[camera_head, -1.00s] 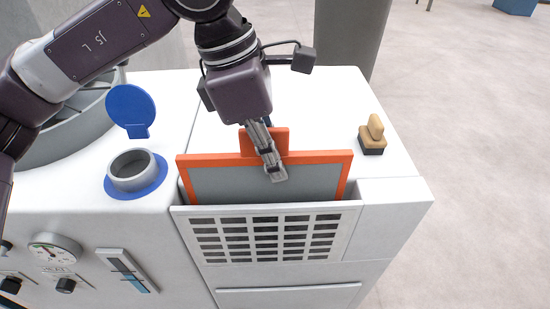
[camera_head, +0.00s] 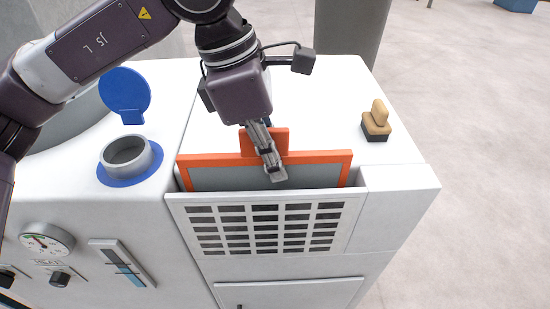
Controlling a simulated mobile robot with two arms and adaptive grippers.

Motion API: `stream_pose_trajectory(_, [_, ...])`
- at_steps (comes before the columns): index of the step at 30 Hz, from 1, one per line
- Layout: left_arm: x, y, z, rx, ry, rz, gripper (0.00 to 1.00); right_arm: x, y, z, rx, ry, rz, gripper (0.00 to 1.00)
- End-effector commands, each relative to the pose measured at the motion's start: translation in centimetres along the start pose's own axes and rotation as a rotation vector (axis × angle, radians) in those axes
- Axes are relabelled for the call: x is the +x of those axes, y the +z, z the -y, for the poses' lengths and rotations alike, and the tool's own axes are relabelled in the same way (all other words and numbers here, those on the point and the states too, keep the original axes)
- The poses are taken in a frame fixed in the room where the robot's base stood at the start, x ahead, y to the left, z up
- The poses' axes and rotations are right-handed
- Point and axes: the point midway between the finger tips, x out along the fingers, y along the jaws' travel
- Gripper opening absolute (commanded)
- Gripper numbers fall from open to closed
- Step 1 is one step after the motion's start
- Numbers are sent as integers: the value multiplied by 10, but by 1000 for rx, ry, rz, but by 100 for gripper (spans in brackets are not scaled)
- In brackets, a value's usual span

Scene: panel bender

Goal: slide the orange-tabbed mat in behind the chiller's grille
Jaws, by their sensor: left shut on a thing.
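The mat (camera_head: 225,177) is grey with an orange frame and an orange tab (camera_head: 279,139) on its top edge. It stands in the slot behind the chiller's white grille (camera_head: 266,229), and its lower part is hidden by the grille. Its top part still shows above the slot. My left gripper (camera_head: 272,168) is shut on the mat at the tab, with one finger in front of the grey face. The white chiller (camera_head: 400,215) fills the lower middle. My right gripper is not in view.
A wooden-handled brush (camera_head: 376,122) stands on the chiller's top at the right. At the left are an open filler neck (camera_head: 128,156) with a raised blue cap (camera_head: 125,92), a gauge (camera_head: 45,240) and a level glass (camera_head: 124,262). The floor at the right is clear.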

Motion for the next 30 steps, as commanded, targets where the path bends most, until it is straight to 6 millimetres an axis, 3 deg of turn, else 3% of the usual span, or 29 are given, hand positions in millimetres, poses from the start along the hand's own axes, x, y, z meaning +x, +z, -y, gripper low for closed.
stream_pose_trajectory(6, [0, 0, 0, 0, 1, 1, 0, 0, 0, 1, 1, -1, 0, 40])
stream_pose_trajectory(7, [0, 0, 0, 0, 1, 1, 10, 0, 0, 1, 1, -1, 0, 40])
stream_pose_trajectory(12, [0, 0, 0, 0, 1, 0, 28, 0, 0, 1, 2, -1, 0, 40])
stream_pose_trajectory(23, [-2, 0, 0, 0, 0, 0, 28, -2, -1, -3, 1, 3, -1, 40])
stream_pose_trajectory(30, [-20, 6, 0, 0, 1, 0, 28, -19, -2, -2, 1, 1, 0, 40])
